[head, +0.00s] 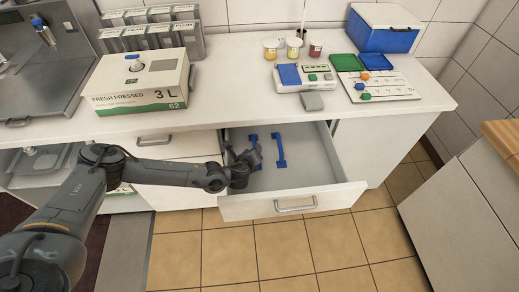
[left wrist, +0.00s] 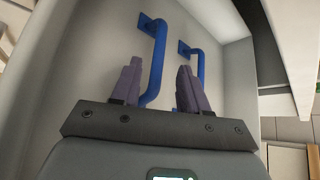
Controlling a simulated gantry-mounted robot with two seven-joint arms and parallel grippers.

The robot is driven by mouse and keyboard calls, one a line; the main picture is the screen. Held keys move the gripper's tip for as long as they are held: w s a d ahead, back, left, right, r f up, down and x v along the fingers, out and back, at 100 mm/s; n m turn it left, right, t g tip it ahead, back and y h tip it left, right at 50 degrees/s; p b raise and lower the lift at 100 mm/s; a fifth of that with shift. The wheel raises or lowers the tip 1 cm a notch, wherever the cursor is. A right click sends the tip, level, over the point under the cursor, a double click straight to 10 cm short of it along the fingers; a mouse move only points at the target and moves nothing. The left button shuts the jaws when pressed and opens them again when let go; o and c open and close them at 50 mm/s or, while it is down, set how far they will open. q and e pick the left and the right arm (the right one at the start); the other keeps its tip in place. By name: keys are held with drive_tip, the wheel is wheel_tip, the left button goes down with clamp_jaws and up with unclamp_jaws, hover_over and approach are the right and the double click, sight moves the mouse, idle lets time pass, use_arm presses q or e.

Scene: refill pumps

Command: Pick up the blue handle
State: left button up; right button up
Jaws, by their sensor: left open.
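Two blue handles lie in the open drawer. One blue handle (head: 280,151) shows whole in the head view. The other blue handle (head: 254,140) is nearer my left gripper (head: 243,166) and partly covered by it. In the left wrist view, the nearer handle (left wrist: 156,62) lies between the lines of the two purple-grey fingers of my left gripper (left wrist: 159,67). The farther handle (left wrist: 200,62) is behind the right finger, which hides part of it. My left gripper is open and empty. I cannot tell whether it touches a handle. My right gripper is not in view.
The white drawer (head: 315,180) is pulled out below the counter (head: 230,95), and its walls surround the handles. On the counter stand a juice box (head: 135,90), a small white device (head: 305,78), a cooler (head: 382,28) and a tray of tokens (head: 378,86).

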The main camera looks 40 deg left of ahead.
sight(255, 144)
use_arm(q)
drive_tip(key=shift+b+x, duration=0.95)
drive_tip(key=shift+x, duration=2.2)
drive_tip(key=shift+s+a, duration=0.1)
drive_tip(key=shift+a, duration=0.1)
drive_tip(key=shift+c, duration=0.2)
clamp_jaws()
